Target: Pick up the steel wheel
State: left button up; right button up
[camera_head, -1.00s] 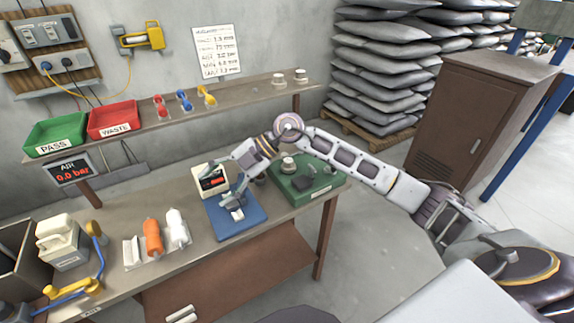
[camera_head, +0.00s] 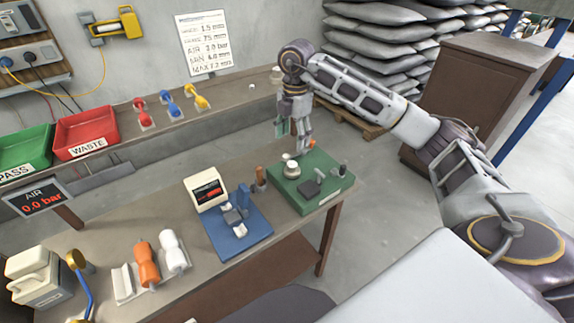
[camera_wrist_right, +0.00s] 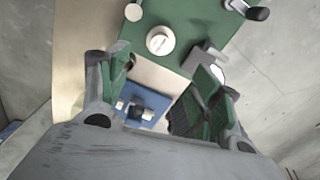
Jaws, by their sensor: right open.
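A round pale metal piece (camera_head: 291,168), which looks like the steel wheel, sits on the green base (camera_head: 313,198) at the right end of the bench. It also shows in the right wrist view (camera_wrist_right: 160,41), beyond the fingertips. My right gripper (camera_head: 291,138) is above the green base, fingers pointing down, near the round piece but not around it. In the right wrist view the jaws (camera_wrist_right: 163,72) are spread wide with nothing between them. My left gripper is not in view.
A blue base (camera_head: 240,238) with a small fixture and a display box (camera_head: 206,193) stand left of the green base. A small orange-brown upright piece (camera_head: 260,178) stands between. The shelf (camera_head: 215,118) with red bin (camera_head: 86,130) runs behind.

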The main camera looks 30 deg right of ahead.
aim_at(294, 164)
jog(key=f, duration=0.5)
jog(key=d+f, duration=0.1)
jog(key=f, duration=0.1)
jog(key=shift+w+f+p, duration=0.1)
jog(key=shift+f+p, duration=0.1)
jog(key=shift+p, duration=0.15)
jog(key=shift+f, duration=0.35)
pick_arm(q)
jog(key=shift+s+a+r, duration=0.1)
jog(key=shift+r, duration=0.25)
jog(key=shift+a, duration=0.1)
pick_arm(e)
jog(key=shift+a+f, duration=0.1)
jog(key=shift+f, duration=0.05)
